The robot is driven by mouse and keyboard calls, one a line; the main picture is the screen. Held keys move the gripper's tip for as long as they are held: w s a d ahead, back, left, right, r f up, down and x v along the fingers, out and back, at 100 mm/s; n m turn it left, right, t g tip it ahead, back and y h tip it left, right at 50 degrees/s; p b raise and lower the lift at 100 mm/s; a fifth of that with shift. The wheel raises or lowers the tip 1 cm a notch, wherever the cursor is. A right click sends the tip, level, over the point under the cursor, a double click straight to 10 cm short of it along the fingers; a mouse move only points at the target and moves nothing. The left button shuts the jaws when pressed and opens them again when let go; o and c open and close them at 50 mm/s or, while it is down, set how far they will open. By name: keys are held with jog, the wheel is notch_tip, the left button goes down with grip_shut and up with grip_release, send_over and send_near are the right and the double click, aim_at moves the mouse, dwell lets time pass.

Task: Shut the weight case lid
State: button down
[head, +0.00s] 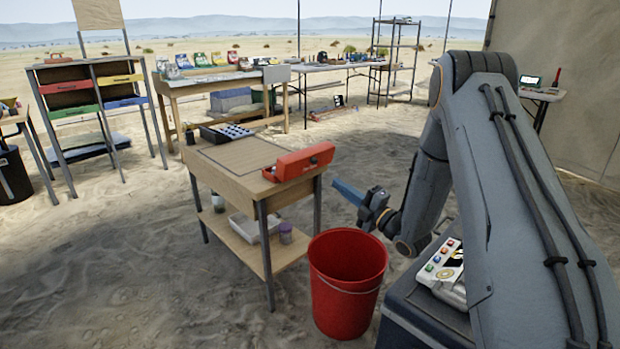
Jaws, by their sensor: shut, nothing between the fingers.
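A red case (302,162) sits at the right front edge of the small wooden table (213,172). It looks like the weight case. Its lid appears raised, with a little of the base showing at its left; the inside is mostly hidden. My gripper (338,185) is shut and empty, with its blue fingers pointing up and left. In the picture it is just right of and a little below the case, apart from it, above the red bucket.
A black tray with round slots (226,133) sits at the table's back. A red bucket (343,300) stands on the sand by the table's right side. The lower shelf holds a white bin (254,228) and a purple jar (286,233). Most of the tabletop is clear.

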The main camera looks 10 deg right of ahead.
jog(key=y+b, duration=0.1)
jog(key=b, duration=0.2)
send_near(303, 158)
jog(key=shift+n, duration=0.4)
jog(key=x, duration=0.6)
jog(key=shift+w+a, duration=0.1)
jog(key=shift+a+p, duration=0.1)
jog(key=shift+p, duration=0.25)
